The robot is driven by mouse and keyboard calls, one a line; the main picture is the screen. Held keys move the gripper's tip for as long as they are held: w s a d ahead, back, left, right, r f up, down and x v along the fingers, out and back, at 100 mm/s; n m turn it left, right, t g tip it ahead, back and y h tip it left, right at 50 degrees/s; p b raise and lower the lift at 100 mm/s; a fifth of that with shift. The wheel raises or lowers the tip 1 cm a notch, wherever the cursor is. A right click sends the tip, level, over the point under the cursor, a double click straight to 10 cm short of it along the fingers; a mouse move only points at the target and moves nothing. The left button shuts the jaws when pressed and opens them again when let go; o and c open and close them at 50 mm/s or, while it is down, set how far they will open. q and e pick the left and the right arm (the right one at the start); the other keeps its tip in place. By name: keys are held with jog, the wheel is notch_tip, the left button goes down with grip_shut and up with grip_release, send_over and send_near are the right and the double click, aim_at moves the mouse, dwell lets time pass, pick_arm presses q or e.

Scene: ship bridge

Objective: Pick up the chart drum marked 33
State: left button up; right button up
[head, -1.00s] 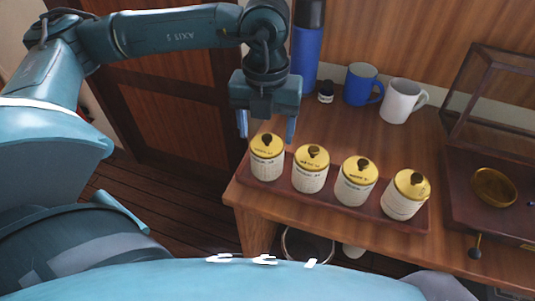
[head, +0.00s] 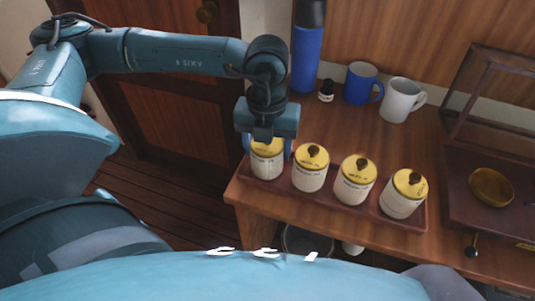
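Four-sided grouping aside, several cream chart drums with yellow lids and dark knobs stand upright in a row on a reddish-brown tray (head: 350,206). They are the leftmost drum (head: 267,162), the second (head: 310,172), the third (head: 354,183) and the rightmost (head: 403,196). Their labels are too small to read surely, so I cannot tell which is marked 33. My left gripper (head: 267,148) points down over the leftmost drum, its blue fingers apart on either side of the lid. The gripper hides that drum's knob. My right gripper is not in view.
Behind the tray stand a blue flask (head: 306,55), a small dark bottle (head: 326,91), a blue mug (head: 362,84) and a white mug (head: 401,99). A glazed case with a brass dish (head: 491,187) is at right. Bare wooden desk (head: 400,145) lies between.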

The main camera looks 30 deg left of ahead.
pick_arm(q)
jog(key=shift+c, duration=1.4)
